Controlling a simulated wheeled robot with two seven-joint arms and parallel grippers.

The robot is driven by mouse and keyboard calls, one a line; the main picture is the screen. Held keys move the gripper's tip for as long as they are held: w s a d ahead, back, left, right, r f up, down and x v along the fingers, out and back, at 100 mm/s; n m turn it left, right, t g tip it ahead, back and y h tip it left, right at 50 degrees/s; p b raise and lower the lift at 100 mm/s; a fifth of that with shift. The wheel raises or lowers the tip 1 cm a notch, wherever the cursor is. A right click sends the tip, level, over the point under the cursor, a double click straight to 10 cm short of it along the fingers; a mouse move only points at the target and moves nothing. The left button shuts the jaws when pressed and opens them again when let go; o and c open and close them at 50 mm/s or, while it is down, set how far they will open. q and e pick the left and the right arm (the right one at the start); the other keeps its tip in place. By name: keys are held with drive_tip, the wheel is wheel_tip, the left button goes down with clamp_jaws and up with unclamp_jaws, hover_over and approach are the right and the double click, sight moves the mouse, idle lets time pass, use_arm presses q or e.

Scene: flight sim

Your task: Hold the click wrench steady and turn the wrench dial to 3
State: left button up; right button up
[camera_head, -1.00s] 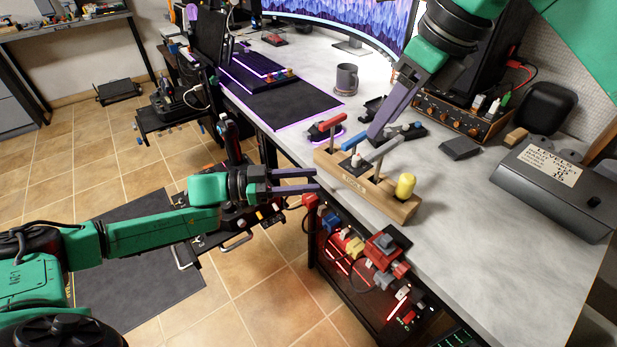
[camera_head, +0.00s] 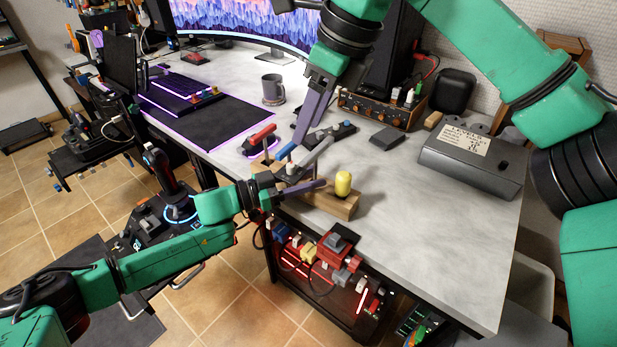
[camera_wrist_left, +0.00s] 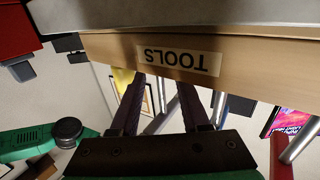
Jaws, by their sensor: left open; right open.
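A wooden tool block (camera_head: 341,207) stands at the near edge of the table and holds several upright tools. One has a grey bar handle (camera_head: 318,150), one a red bar handle (camera_head: 263,134), one a yellow handle (camera_head: 343,183). Which is the click wrench is unclear, and I cannot make out its dial. My left gripper (camera_head: 318,184) is open, its fingers over the front of the block. In the left wrist view the fingers (camera_wrist_left: 162,82) reach the block's edge by the upside-down TOOLS label (camera_wrist_left: 180,58), with a metal shaft between them. My right gripper (camera_head: 291,148) is open, pointing down beside the grey handle.
A grey mug (camera_head: 272,89), a dark mat (camera_head: 204,122) and a grey box labelled LEVELS (camera_head: 474,160) are on the table. A red-lit rack (camera_head: 325,270) stands below the table's edge.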

use_arm(q)
clamp_jaws()
idle(1.3)
